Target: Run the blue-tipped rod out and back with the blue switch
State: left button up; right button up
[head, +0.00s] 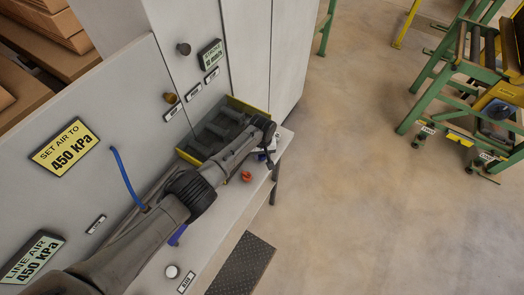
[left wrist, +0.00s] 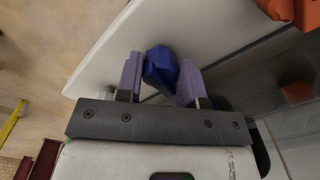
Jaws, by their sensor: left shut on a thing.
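My left gripper (head: 267,156) reaches over the edge of the light bench in the head view. In the left wrist view the left gripper (left wrist: 160,80) has its two pale purple fingers on either side of a dark blue faceted knob, the blue switch (left wrist: 160,66), and is shut on it. In the head view the switch is mostly hidden by the gripper. No blue-tipped rod can be made out for sure; a yellow-rimmed tray (head: 187,157) with grey cylinder shapes lies behind my forearm. My right gripper is not in view.
An orange-red knob (head: 246,176) stands on the bench (head: 222,226) near my gripper, and a white button (head: 172,271) is nearer. A blue hose (head: 125,178) rises by the panel. Signs reading 450 kPa (head: 65,147) hang there. Open floor (head: 370,190) lies to the right.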

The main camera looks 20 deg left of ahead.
pick_arm(q)
jog(key=shift+r+n, duration=0.1)
jog(key=shift+n, duration=0.5)
jog(key=shift+p, duration=0.3)
jog(key=o, duration=0.9)
jog(key=shift+r, duration=0.3)
jog(key=shift+r+p, duration=1.4)
jog(key=shift+r, duration=5.15)
